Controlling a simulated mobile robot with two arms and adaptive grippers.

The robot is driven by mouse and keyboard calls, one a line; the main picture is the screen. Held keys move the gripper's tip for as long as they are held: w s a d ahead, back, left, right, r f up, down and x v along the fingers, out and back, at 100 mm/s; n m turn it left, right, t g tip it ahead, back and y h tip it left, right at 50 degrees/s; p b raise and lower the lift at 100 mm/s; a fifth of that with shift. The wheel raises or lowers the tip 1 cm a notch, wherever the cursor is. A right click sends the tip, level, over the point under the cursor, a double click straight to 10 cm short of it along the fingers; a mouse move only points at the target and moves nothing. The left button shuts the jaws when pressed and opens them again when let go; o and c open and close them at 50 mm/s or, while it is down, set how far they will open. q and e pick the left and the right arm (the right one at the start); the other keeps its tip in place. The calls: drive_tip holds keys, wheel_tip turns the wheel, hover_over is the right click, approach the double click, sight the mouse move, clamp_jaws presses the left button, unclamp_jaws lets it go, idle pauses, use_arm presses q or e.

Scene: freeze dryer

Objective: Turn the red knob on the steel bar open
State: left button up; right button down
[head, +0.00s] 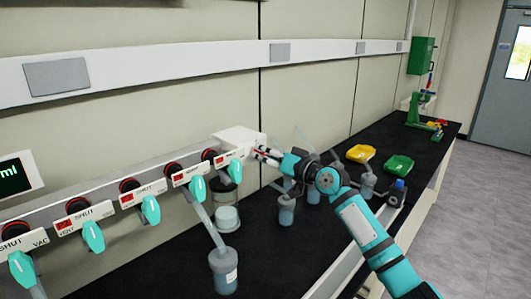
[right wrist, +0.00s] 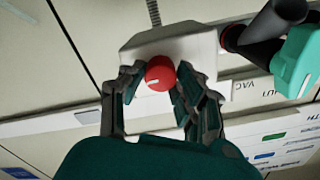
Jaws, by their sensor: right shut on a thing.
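The red knob (right wrist: 160,73) has a white mark pointing left and sits on the face of a white block (right wrist: 178,46) in the right wrist view. In the head view this white block (head: 236,137) stands at the right end of the steel bar (head: 45,214), and the knob is mostly hidden by my gripper. My right gripper (head: 268,153) reaches the knob from the right. In the right wrist view its fingers (right wrist: 157,82) are shut on the knob, one on each side. My left gripper is not in view.
Several teal valve handles (head: 151,209) and SHUT labels line the bar to the left. Grey-blue bottles (head: 224,272) stand on the black bench below. Yellow (head: 361,153) and green (head: 398,166) trays lie behind my right arm. A green stand (head: 421,110) is at the far end.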

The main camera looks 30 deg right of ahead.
drive_tip(key=shift+m, duration=0.5)
drive_tip(key=c, duration=0.9)
unclamp_jaws()
drive_tip(key=shift+c, duration=0.2)
drive_tip(key=v, duration=1.2)
drive_tip(key=shift+d+f, duration=0.1)
